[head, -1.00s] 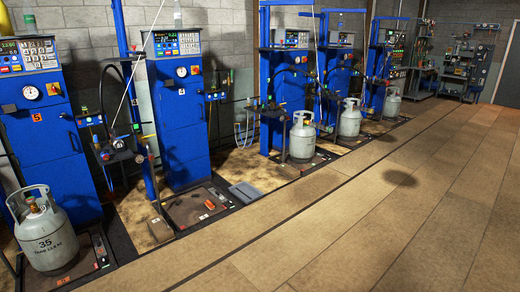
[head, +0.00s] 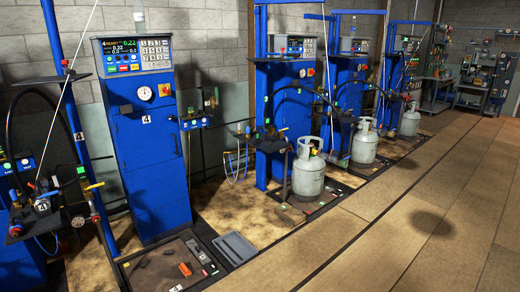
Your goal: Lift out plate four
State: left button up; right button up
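The blue scale cabinet marked 4 (head: 150,150) stands left of centre in the head view, with a lit display (head: 128,45) and a round dial. At its foot lies a dark, low weighing platform (head: 150,275) with no cylinder on it. A small orange piece (head: 185,269) and a dark piece lie on the platform. A flat grey plate-like piece (head: 235,248) lies on the floor just right of the platform. I cannot tell which of these is plate four. Neither of my grippers shows.
Grey gas cylinders (head: 308,170) stand on the scales further right. At the left edge is a blue post with a hose and a valve bench (head: 40,205). Blue frames line the wall. The wooden floor (head: 400,230) on the right is clear.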

aim_at(197, 250)
jog(key=i+u, duration=0.1)
jog(key=i, duration=0.5)
jog(key=i+u, duration=0.1)
jog(key=i, duration=0.45)
jog(key=i+l+u, duration=0.15)
jog(key=i, duration=0.45)
jog(key=i+l+u, duration=0.1)
jog(key=i, duration=0.5)
